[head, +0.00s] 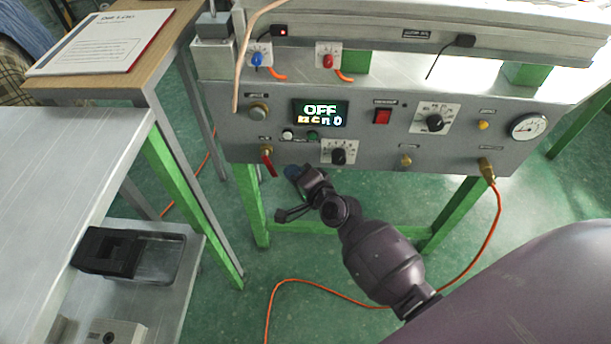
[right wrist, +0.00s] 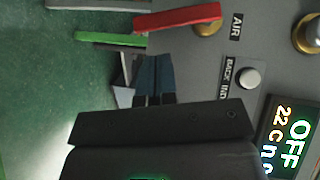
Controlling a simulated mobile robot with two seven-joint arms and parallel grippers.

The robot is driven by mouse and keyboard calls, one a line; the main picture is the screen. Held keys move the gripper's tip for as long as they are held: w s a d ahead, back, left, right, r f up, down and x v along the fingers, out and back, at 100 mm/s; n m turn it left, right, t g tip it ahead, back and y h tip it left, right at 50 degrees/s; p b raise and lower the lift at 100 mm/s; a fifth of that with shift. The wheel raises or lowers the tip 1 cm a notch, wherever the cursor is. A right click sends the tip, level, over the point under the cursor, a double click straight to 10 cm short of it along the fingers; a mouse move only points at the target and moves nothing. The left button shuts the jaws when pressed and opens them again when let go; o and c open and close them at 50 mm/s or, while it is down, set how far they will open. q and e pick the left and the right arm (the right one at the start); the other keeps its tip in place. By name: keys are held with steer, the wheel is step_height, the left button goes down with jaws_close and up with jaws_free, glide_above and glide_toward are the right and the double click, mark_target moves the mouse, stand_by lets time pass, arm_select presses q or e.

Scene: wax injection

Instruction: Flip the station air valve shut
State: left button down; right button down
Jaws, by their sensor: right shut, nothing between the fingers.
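The station air valve is a red lever (head: 268,163) on a brass fitting at the lower left of the grey control panel. In the head view the lever points down, tilted slightly right. In the right wrist view the red lever (right wrist: 178,17) runs left from its brass pivot (right wrist: 207,27), beside the AIR label (right wrist: 236,27). My right gripper (head: 293,171) is shut and empty, just right of the lever and slightly lower. Its blue-grey fingertips (right wrist: 153,66) show together in the wrist view, apart from the lever. My left gripper is not in view.
The grey panel (head: 375,153) carries a display (head: 320,113) reading OFF, several knobs, a red switch (head: 382,116) and a gauge (head: 528,126). An orange hose (head: 497,215) hangs from its right side. Green table legs (head: 252,205) stand below. A metal bench (head: 60,150) is at left.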

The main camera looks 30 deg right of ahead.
mark_target(276, 174)
steer(key=shift+w+a+f, duration=0.15)
steer(key=shift+w+a, duration=0.15)
steer(key=shift+a, duration=0.2)
steer(key=shift+w+a+f, duration=0.15)
steer(key=shift+w+a, duration=0.15)
steer(key=shift+a, duration=0.15)
steer(key=shift+w+a+f, duration=0.4)
steer(key=shift+a+f, duration=0.1)
steer(key=shift+a, duration=0.1)
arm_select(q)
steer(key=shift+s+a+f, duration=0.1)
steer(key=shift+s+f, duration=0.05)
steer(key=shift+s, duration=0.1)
arm_select(e)
steer(key=shift+f, duration=0.1)
steer(key=shift+d, duration=0.1)
